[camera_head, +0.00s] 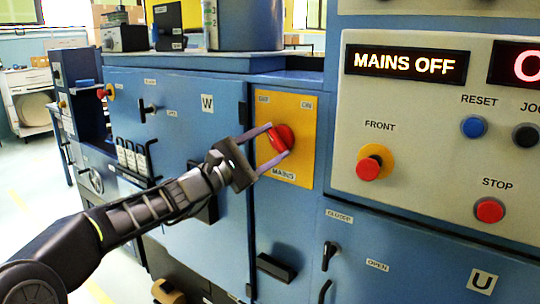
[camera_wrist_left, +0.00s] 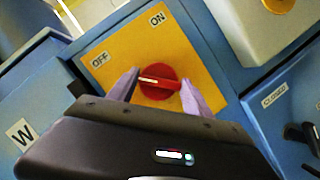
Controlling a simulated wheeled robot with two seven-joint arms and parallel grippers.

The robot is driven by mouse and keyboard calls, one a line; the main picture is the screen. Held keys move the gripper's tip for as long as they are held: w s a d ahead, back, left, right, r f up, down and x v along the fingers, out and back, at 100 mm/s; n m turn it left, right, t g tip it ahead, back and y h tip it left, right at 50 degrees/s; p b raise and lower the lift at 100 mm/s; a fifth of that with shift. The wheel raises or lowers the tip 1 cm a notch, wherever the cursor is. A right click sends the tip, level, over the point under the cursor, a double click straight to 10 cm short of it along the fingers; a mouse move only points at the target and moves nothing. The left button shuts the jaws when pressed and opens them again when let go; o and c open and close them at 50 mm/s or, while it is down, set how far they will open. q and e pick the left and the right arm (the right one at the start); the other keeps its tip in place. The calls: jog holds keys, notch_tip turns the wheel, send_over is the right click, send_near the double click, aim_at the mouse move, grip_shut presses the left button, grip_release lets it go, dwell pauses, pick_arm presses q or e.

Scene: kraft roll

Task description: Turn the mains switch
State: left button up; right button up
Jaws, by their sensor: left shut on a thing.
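The mains switch (camera_head: 283,138) is a round red knob on a yellow plate (camera_head: 301,110) marked OFF, ON and MAINS. It also shows in the left wrist view as a red knob (camera_wrist_left: 160,84). The white mark on its handle points to the left there, nearer the OFF label than the ON label. My left gripper (camera_head: 279,140) comes in from the left with its two purple fingers on either side of the knob, shut on it. The lit display (camera_head: 405,64) reads MAINS OFF. My right gripper is not in view.
Right of the plate, a pale panel holds a red FRONT button (camera_head: 369,168), a blue RESET button (camera_head: 473,127) and a red STOP button (camera_head: 489,210). A black handle (camera_head: 330,254) sticks out below. A blue cabinet door marked W (camera_head: 207,104) is on the left.

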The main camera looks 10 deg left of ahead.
pick_arm(q)
jog(key=shift+f+n, duration=0.1)
jog(key=shift+n, duration=0.3)
jog(key=o, duration=1.4)
jog(key=shift+c, duration=0.2)
jog(key=v, duration=0.7)
jog(key=shift+s+a+b, duration=0.2)
jog(key=shift+s+b, duration=0.1)
jog(key=shift+s, duration=0.05)
jog(key=shift+f, duration=0.15)
